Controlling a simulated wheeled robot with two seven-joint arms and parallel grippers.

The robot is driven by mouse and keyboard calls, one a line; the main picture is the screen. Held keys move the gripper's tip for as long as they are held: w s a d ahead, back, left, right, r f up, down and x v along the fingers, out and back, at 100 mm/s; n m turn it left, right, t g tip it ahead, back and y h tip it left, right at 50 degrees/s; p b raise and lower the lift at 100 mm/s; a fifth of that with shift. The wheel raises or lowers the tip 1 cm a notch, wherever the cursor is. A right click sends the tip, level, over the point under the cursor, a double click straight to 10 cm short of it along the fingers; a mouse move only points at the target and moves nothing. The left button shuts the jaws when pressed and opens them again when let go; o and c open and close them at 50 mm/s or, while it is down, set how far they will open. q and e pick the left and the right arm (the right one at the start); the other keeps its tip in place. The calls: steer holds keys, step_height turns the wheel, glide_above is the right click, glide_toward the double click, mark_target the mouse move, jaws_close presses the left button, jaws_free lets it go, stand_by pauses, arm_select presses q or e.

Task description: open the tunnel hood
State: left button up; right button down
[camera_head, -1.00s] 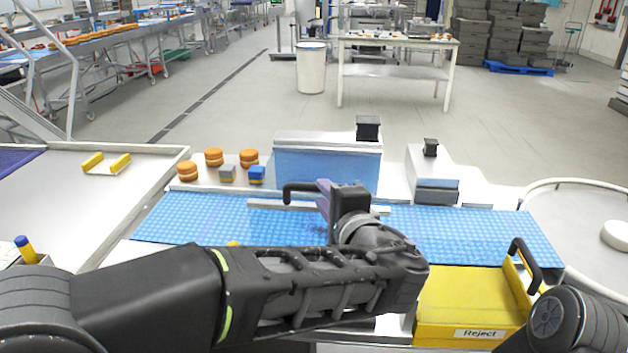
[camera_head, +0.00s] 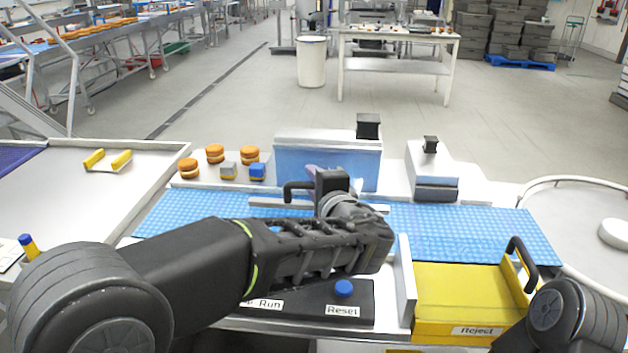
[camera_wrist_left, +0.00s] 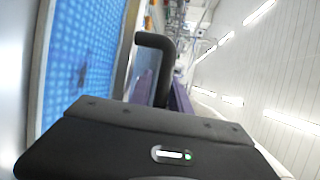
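The tunnel hood (camera_head: 285,165) is a blue see-through cover with a pale top edge. It stands upright over the far side of the blue belt and looks closed. Its black bar handle (camera_head: 298,188) sticks out at the front; the handle also shows in the left wrist view (camera_wrist_left: 158,42). My left gripper (camera_head: 314,172) is at the handle's right part, with a purple finger in front of the hood. In the left wrist view, a purple finger (camera_wrist_left: 181,100) lies right beside the handle. The finger gap is largely hidden, so grip on the handle is unclear. My right gripper is out of view.
The blue belt (camera_head: 470,230) runs across the front. A yellow reject bin (camera_head: 455,290) with a black handle is front right. A button panel (camera_head: 360,308) lies below my left arm. Filled rounds (camera_head: 215,153) and small blocks (camera_head: 257,171) stand left of the hood.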

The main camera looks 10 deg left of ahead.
arm_select(q)
jaws_close()
stand_by(1.3)
